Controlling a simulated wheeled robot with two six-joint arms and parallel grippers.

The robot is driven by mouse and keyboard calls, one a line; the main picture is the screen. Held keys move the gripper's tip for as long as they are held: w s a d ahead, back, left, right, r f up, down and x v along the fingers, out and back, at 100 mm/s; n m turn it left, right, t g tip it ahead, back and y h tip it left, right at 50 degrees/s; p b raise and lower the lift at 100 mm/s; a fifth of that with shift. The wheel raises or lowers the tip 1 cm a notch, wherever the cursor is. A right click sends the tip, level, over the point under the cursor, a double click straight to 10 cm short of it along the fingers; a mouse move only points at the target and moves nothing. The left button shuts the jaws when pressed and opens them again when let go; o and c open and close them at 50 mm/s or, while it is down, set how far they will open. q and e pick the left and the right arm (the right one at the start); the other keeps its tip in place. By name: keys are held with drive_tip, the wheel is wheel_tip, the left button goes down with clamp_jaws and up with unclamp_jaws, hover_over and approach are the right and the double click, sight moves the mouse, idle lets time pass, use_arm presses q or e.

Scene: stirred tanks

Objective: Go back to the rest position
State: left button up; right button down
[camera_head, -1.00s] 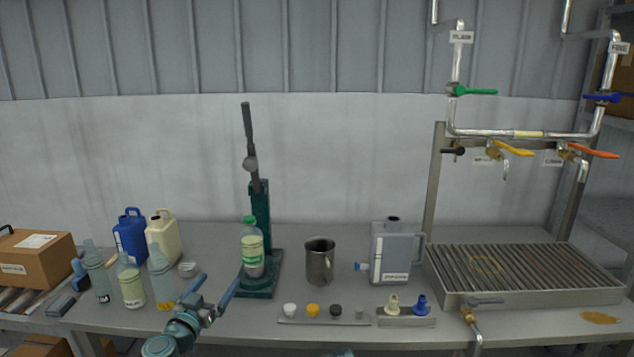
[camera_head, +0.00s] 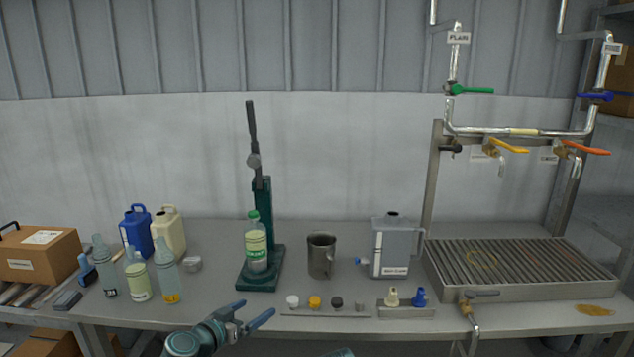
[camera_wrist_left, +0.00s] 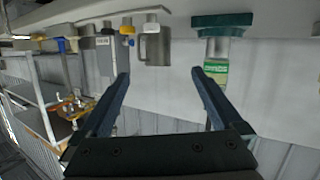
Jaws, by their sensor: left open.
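My left gripper (camera_head: 256,309) is open and empty at the front edge of the bench, below the green press (camera_head: 262,215). In the left wrist view my gripper (camera_wrist_left: 163,98) shows its two fingers spread with nothing between them. A teal part of my body barely shows at the bottom edge of the head view. My right gripper is not seen.
A row of caps (camera_head: 315,302) lies near the front edge, close to my left gripper. A metal mug (camera_head: 321,257) and grey canister (camera_head: 390,250) stand behind. Several bottles (camera_head: 168,275) stand left. A grated sink (camera_head: 520,265) with taps is at the right.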

use_arm(q)
drive_tip(key=s+d+f+g+y, duration=0.2)
drive_tip(key=s+d+f+g, duration=0.3)
drive_tip(key=s+f+g, duration=0.45)
drive_tip(key=s+a+f+n+g+y, duration=0.3)
drive_tip(key=s+a+f+n+y, duration=0.1)
drive_tip(key=s+a+f+y, duration=0.15)
drive_tip(key=s+d+r+m+p, duration=0.1)
drive_tip(key=s+d+r+p, duration=0.1)
drive_tip(key=d, duration=0.3)
drive_tip(key=s+d+r+m+p, duration=0.2)
drive_tip(key=s+d+r+p, duration=0.1)
drive_tip(key=s+d+p, duration=0.1)
drive_tip(key=shift+s+d+g+y, duration=0.35)
drive_tip(key=shift+d+g+y, duration=0.1)
drive_tip(key=shift+d, duration=0.35)
drive_tip(key=shift+r, duration=0.1)
